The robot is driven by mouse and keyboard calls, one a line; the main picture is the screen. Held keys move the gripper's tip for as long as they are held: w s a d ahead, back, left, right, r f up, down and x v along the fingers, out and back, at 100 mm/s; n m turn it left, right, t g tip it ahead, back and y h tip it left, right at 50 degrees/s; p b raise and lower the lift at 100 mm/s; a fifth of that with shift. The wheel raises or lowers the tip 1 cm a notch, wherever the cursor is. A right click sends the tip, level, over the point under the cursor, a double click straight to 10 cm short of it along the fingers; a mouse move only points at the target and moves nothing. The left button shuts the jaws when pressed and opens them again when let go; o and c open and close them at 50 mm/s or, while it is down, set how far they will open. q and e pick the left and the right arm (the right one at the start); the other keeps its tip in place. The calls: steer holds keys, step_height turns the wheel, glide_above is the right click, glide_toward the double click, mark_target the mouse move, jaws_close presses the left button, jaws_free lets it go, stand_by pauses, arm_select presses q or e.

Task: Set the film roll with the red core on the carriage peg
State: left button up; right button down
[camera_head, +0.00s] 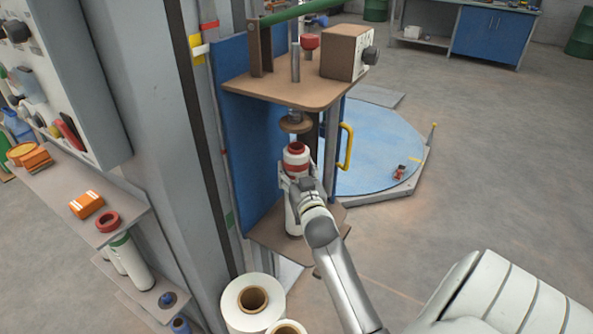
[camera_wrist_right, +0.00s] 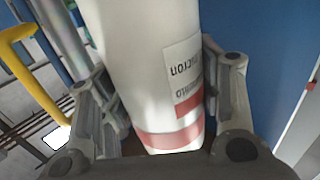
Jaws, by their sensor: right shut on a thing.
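The film roll with the red core (camera_head: 293,222) is white, upright, and has red at its top in the head view. My right gripper (camera_head: 297,184) is shut around its upper part. The roll fills the middle of the wrist view (camera_wrist_right: 150,60), with a printed label, a red band and a finger on each side. The roll stands over the brown lower plate of the carriage (camera_head: 262,232), below a round brown disc (camera_head: 295,123). The peg is hidden; I cannot tell whether the roll's lower end touches the plate. My left gripper is out of view.
The brown upper plate (camera_head: 270,88) overhangs the roll, and a blue panel (camera_head: 262,130) stands behind it. A yellow handle (camera_head: 346,147) is close on the right. A large white roll with a brown core (camera_head: 235,318) stands below. A shelf (camera_head: 60,197) holds small items at left.

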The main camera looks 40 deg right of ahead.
steer(key=shift+f, duration=0.3)
steer(key=shift+c, duration=1.8)
jaws_free()
steer(key=shift+f, duration=0.25)
steer(key=shift+s, duration=0.1)
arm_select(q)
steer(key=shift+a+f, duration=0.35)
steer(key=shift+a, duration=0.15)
arm_select(e)
steer(key=v, duration=0.8)
steer(key=shift+r, duration=0.2)
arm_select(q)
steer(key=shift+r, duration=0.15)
arm_select(e)
steer(key=shift+r, duration=0.2)
